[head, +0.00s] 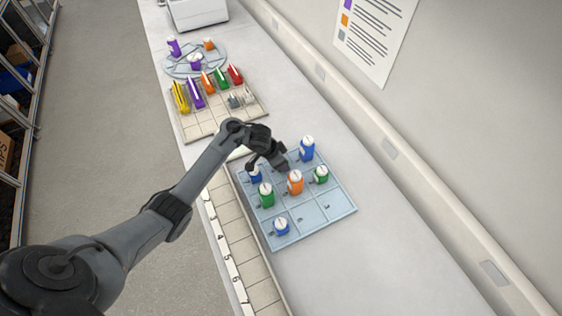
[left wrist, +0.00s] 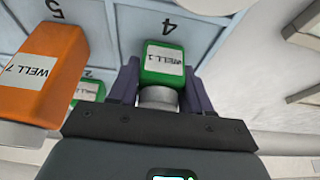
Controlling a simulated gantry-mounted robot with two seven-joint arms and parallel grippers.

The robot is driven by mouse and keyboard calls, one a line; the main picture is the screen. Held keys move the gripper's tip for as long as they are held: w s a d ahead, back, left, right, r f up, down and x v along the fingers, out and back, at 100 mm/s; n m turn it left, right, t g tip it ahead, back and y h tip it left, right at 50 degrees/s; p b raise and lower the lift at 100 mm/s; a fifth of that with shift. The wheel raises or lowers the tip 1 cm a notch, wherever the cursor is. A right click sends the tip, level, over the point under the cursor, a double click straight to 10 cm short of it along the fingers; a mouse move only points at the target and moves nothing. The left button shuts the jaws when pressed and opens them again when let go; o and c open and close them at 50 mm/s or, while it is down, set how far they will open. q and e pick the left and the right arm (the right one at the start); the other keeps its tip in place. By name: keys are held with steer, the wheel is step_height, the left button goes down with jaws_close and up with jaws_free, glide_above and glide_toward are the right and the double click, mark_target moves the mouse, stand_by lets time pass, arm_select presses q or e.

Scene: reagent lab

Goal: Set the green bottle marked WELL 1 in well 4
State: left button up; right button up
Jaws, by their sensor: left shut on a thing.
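My left gripper (head: 281,164) is over the far part of the light blue well tray (head: 338,208). In the left wrist view my left gripper (left wrist: 160,95) is shut on the green bottle marked WELL 1 (left wrist: 164,62), with a finger on each side near its grey cap. The bottle is over or in the cell marked 4 (left wrist: 168,25); I cannot tell whether it touches the tray floor. In the head view the gripper hides this bottle. My right gripper is not in view.
Close by stand an orange bottle marked WELL 7 (left wrist: 40,75), another green bottle (left wrist: 88,91), and a blue bottle (head: 307,149). More bottles include a green one (head: 266,195) and a blue one (head: 281,227). A beige rack (head: 206,124) lies behind.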

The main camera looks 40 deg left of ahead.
arm_select(q)
steer(key=shift+f, duration=0.15)
steer(key=o, duration=1)
steer(key=shift+o, duration=0.2)
steer(key=shift+s+r, duration=0.15)
steer(key=shift+r, duration=0.5)
steer(key=p+v, duration=0.6)
steer(key=v, duration=0.5)
